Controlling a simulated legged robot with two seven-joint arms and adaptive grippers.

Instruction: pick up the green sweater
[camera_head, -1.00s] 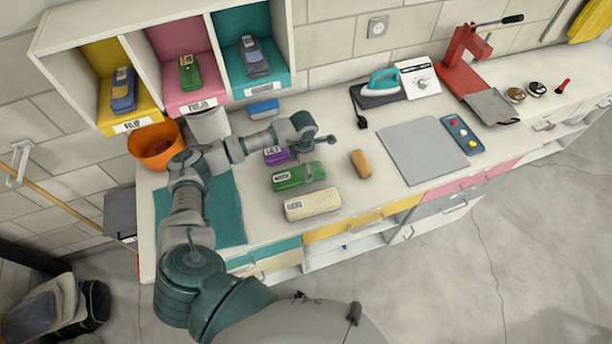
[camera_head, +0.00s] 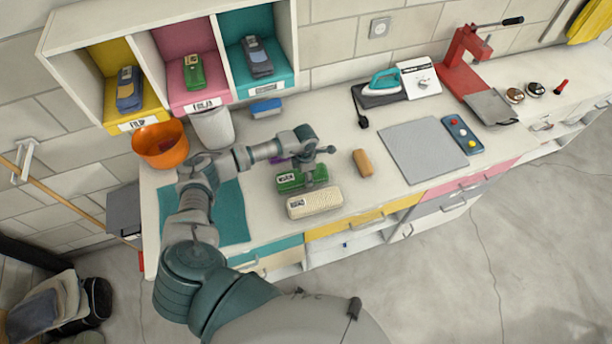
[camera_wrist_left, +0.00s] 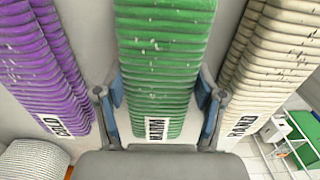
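The green sweater (camera_head: 289,181) is a folded, ribbed bundle with a white label, lying on the counter between a purple bundle (camera_head: 279,159) and a cream one (camera_head: 315,203). My left gripper (camera_head: 310,180) is over the green sweater, and the arm hides part of it and most of the purple bundle. In the left wrist view the green sweater (camera_wrist_left: 163,60) runs between the two open fingers of the gripper (camera_wrist_left: 163,105), one finger on each side. I cannot tell whether the fingers touch it. My right gripper is not in view.
The purple bundle (camera_wrist_left: 45,65) and the cream bundle (camera_wrist_left: 275,60) lie close on both sides of the fingers. An orange bucket (camera_head: 160,145) and a white bin (camera_head: 212,130) stand behind the arm. A brown block (camera_head: 362,162) and a grey mat (camera_head: 422,150) are to the right.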

